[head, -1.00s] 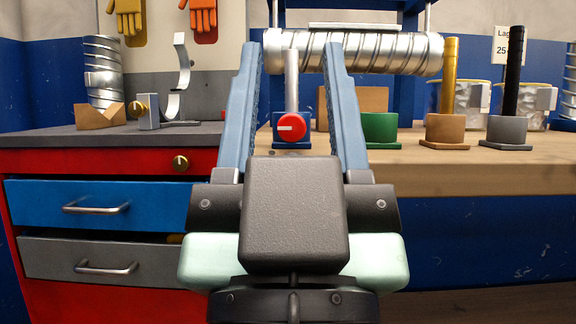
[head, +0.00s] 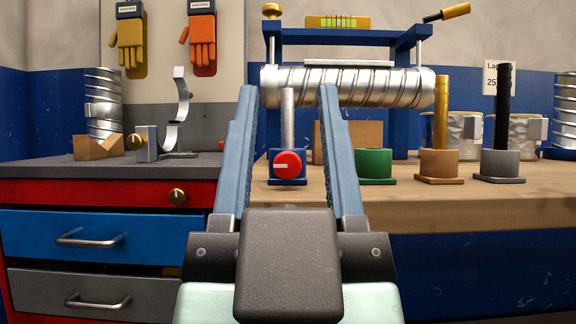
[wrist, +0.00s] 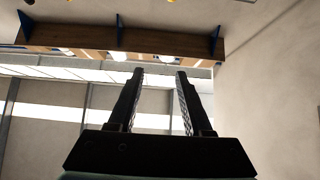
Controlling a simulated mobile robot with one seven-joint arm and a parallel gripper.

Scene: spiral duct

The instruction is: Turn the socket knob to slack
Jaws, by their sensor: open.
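The red socket knob (head: 288,164) is round, with a white mark lying level toward its left side. It sits on the front of a small blue socket (head: 289,182) on the wooden bench, and a grey rod (head: 288,115) stands upright in the socket. My gripper (head: 288,95) is open and empty. In the head view its two blue fingers flank the knob and rod, but a gap in depth is hard to judge. In the wrist view my gripper (wrist: 160,72) is also open with nothing between the fingers, and the knob is not seen.
A spiral duct (head: 350,87) lies across a blue frame (head: 400,125) behind the socket. Green (head: 375,163), brown (head: 438,163) and grey (head: 500,163) sockets stand to the right.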

